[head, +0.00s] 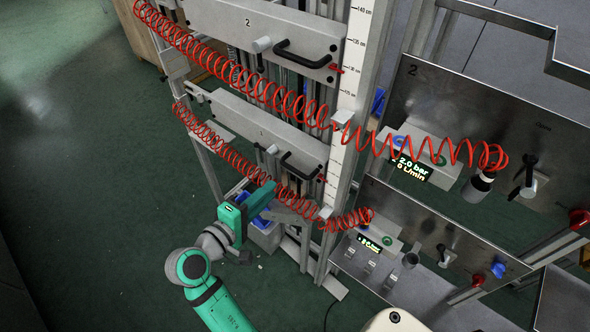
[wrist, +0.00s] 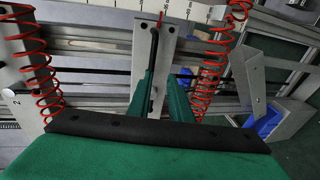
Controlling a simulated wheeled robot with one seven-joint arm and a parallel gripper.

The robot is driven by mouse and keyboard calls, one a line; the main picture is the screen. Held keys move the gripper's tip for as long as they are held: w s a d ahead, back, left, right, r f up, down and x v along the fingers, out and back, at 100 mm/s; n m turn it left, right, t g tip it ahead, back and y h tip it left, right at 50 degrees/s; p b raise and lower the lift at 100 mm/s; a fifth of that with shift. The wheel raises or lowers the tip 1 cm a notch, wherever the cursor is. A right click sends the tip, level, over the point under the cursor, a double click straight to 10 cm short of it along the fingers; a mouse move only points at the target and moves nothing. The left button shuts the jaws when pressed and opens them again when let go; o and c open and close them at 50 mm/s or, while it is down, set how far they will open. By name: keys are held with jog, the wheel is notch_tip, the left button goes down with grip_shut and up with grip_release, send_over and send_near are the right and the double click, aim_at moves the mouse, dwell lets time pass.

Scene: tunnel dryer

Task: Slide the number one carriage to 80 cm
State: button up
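The number one carriage (head: 262,130) is the lower pale plate on the upright frame in the head view. Its black bar handle (head: 300,170) is near its right end, with a red pointer beside the scale; the reading there is too small to make out. My green gripper (head: 262,193) is just below and left of this handle. In the wrist view, my gripper (wrist: 164,88) has its two fingers apart. The black handle (wrist: 153,62) shows close to the left finger, toward the gap; I cannot tell whether they touch. The red pointer (wrist: 160,19) shows beyond the handle.
The number two carriage (head: 262,32) is above, its pointer near 130 cm on the scale post (head: 352,65). Red coiled hoses (head: 225,150) cross in front of both carriages. Control panels (head: 455,130) stand at right. A blue-lined bin (head: 265,232) is below. Floor at left is clear.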

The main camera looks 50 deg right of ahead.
aim_at(295, 169)
jog(key=shift+m+g, duration=0.5)
jog(key=shift+g, duration=0.2)
jog(key=x, duration=0.3)
jog(key=r+x, duration=0.1)
jog(key=x, duration=0.3)
jog(key=r+x, duration=0.1)
jog(key=x, duration=0.3)
jog(key=shift+s+d, duration=0.25)
grip_shut()
